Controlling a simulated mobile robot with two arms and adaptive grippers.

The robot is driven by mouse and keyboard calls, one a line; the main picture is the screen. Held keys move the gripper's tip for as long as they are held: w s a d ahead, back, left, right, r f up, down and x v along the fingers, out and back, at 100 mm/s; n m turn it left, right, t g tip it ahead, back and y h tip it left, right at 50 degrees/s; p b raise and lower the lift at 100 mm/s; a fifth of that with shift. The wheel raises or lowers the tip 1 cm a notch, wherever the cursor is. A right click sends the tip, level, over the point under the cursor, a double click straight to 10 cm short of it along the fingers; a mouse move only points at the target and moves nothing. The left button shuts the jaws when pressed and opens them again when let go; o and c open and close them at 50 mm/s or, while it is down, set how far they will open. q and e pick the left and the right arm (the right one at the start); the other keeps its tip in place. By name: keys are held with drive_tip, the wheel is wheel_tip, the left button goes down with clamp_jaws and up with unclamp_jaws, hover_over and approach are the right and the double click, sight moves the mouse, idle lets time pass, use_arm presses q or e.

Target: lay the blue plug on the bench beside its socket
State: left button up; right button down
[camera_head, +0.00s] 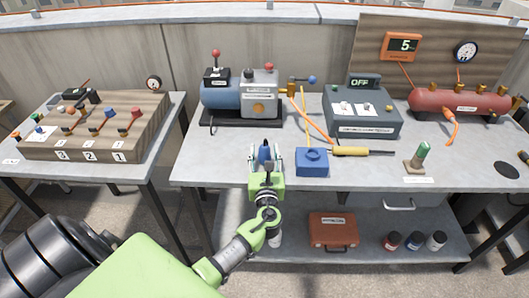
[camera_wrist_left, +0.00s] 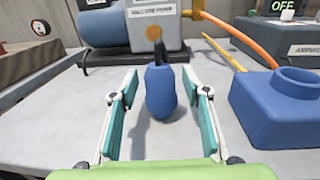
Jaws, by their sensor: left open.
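The blue plug (camera_wrist_left: 160,92) is between the fingers of my left gripper (camera_wrist_left: 158,112) in the wrist view, with a visible gap on each side. A dark lead or stem rises from its far end. In the head view the plug (camera_head: 265,153) shows small at the tip of my left gripper (camera_head: 266,160), over the front part of the bench (camera_head: 222,165). The gripper is open. The blue socket (camera_head: 312,161) stands on the bench just right of the plug, apart from it. It also shows in the wrist view (camera_wrist_left: 285,115), its round opening upward. My right gripper is not in view.
Behind the plug stands a blue and grey pump (camera_head: 240,95) on a black base. A yellow-handled tool (camera_head: 362,151) lies right of the socket. An orange hose (camera_head: 315,122) runs behind the socket. A grey OFF box (camera_head: 362,112) stands farther back. Bench left of the plug is clear.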

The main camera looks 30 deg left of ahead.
use_arm(q)
drive_tip(key=shift+r, duration=0.25)
drive_tip(key=b+v, duration=0.1)
drive_tip(key=v, duration=1.1)
drive_tip(key=shift+f, duration=0.25)
drive_tip(key=s+d+f+n+g+h, duration=0.1)
drive_tip(key=s+f+n+g+h, duration=0.2)
drive_tip(key=f, duration=0.8)
drive_tip(key=s+d+f+n+g+h, duration=0.15)
drive_tip(key=s+f, duration=0.25)
drive_tip(key=f, duration=0.7)
drive_tip(key=s+d+f+n+g+h, duration=0.1)
drive_tip(key=s+f+n+g+h, duration=0.2)
drive_tip(key=f, duration=0.8)
drive_tip(key=s+d+f+n+g+h, duration=0.1)
drive_tip(key=s+f+n+g, duration=0.1)
drive_tip(key=s+f+n, duration=0.4)
drive_tip(key=s+d+f+n+g+h, duration=0.1)
drive_tip(key=s+f+n, duration=0.5)
drive_tip(key=s, duration=1)
drive_tip(key=s+d+f+n+g+h, duration=0.1)
drive_tip(key=s+f+n+g, duration=0.2)
drive_tip(key=s+f+n, duration=0.4)
drive_tip(key=s, duration=0.3)
drive_tip(key=shift+s+d+f, duration=0.2)
drive_tip(key=shift+s+d, duration=0.1)
drive_tip(key=shift+s, duration=0.1)
